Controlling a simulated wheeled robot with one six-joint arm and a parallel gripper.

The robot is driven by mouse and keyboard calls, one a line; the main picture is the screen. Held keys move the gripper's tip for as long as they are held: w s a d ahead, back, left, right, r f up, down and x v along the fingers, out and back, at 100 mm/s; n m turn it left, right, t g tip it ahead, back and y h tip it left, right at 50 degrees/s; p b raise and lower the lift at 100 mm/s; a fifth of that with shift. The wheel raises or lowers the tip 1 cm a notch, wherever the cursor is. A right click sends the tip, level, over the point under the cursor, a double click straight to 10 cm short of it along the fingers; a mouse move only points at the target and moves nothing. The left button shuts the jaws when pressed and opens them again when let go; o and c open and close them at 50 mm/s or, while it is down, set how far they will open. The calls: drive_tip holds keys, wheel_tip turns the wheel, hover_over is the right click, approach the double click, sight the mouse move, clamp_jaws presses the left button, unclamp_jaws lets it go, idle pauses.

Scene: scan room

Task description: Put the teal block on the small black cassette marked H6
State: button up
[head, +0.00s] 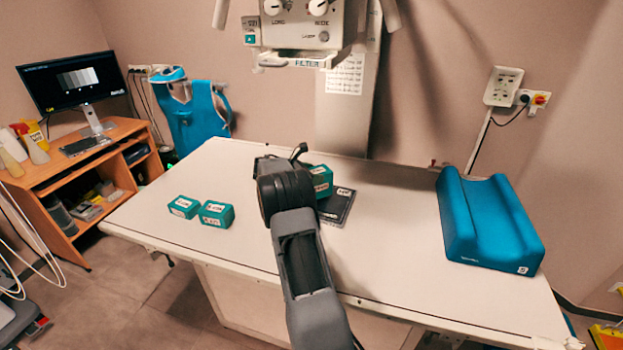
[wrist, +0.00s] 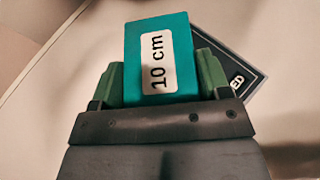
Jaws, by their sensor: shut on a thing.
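The teal block, labelled "10 cm", shows between the fingers in the wrist view (wrist: 184,40) and just beyond my arm in the head view (head: 322,179). My gripper (wrist: 158,72) is shut on it, one finger on each side. The black cassette lies on the table right beside and partly behind the block, in the head view (head: 336,208) and the wrist view (wrist: 231,57). The block covers part of it. I cannot tell whether the block touches the cassette or hangs above it. The cassette's mark is not readable as H6; "ED" shows at its edge.
Two more teal blocks (head: 184,206) (head: 216,214) stand on the white table (head: 390,245) to the left of my arm. A large blue cradle-shaped cushion (head: 485,222) lies at the right. The x-ray unit (head: 305,25) hangs above the table's back edge.

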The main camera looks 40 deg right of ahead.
drive_tip(key=shift+f, duration=0.7)
drive_tip(key=shift+f, duration=0.15)
drive_tip(key=o, duration=1.3)
drive_tip(key=shift+a+f, duration=0.1)
drive_tip(key=shift+o, duration=0.2)
